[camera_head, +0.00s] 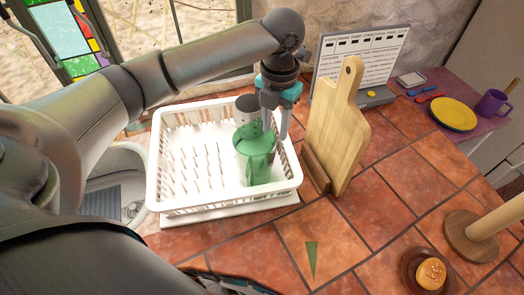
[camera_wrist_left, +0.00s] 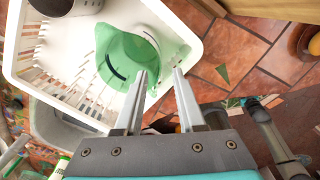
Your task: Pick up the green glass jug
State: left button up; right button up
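The green glass jug (camera_head: 256,158) stands in the right part of the white dish rack (camera_head: 225,210). It is translucent green. In the left wrist view the jug (camera_wrist_left: 125,48) shows just beyond the fingertips. My left gripper (camera_head: 275,128) points down at the jug's upper right side, in front of the grey cup. Its two fingers are apart with a gap between them, and in the left wrist view the left gripper (camera_wrist_left: 161,72) has nothing clearly between its fingers. Whether a finger touches the jug I cannot tell. My right gripper is not in view.
A grey cup (camera_head: 246,106) stands behind the jug in the rack. A wooden cutting board (camera_head: 338,135) stands upright close to the rack's right side. A sign (camera_head: 362,58) is behind it. A bun on a brown plate (camera_head: 411,268) lies front right. Tiles in front of the board are mostly clear.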

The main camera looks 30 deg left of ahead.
pick_arm(q)
notch_tip(320, 180, down, 6)
jog(key=s, duration=0.1)
send_over(269, 181)
notch_tip(269, 181, down, 8)
jog(key=shift+r, duration=0.2)
jog(key=shift+f, duration=0.45)
jog(key=shift+c, duration=1.3)
grip_shut()
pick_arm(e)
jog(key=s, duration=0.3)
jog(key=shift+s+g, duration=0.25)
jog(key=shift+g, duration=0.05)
pick_arm(q)
jog(key=shift+w+r, duration=0.1)
